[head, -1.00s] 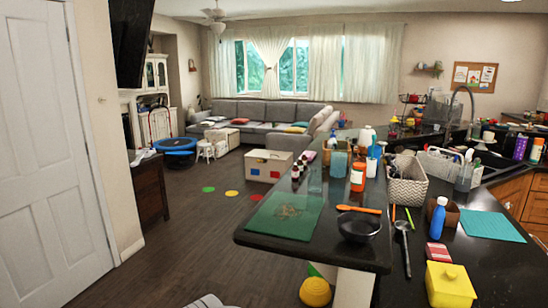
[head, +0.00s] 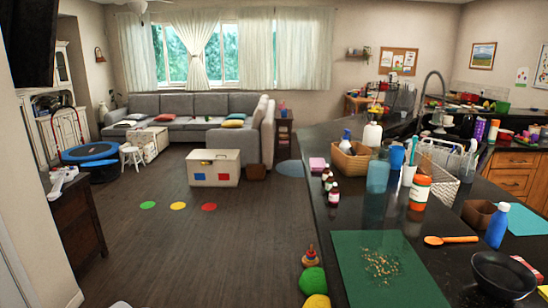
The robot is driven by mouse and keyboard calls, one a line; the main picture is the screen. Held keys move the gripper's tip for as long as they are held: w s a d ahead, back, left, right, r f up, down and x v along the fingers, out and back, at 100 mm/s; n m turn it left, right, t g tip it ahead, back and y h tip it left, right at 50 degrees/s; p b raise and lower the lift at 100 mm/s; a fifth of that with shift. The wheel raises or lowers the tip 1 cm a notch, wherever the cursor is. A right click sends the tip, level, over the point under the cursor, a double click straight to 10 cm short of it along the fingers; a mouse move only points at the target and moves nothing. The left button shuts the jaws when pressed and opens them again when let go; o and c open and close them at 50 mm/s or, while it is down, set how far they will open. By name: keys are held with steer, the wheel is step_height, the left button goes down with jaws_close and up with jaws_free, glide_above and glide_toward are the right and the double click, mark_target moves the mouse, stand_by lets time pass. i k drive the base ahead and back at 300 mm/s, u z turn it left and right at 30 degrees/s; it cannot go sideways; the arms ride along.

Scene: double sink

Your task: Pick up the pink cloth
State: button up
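I cannot pick out a pink cloth for certain. A small pink item (head: 317,164) sits on the dark counter (head: 330,215) by the small dark bottles, too small to tell if it is cloth. A flat reddish item (head: 527,268) lies by the black bowl at the right edge, mostly hidden. My gripper does not show; only a small grey shape, possibly part of my arm, peeks in at the bottom left.
The counter holds a green mat (head: 385,270), a black bowl (head: 503,275), an orange spoon (head: 452,239), a blue bottle (head: 497,225) and a wicker basket (head: 350,160). Stacking rings (head: 311,258) and balls (head: 312,281) lie beside the counter. The wooden floor (head: 180,255) left of it is mostly open.

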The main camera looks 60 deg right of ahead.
mark_target(316, 164)
steer(key=i, duration=1.6)
steer(key=z, duration=2.6)
steer(key=i, duration=0.6)
steer(key=z, duration=0.05)
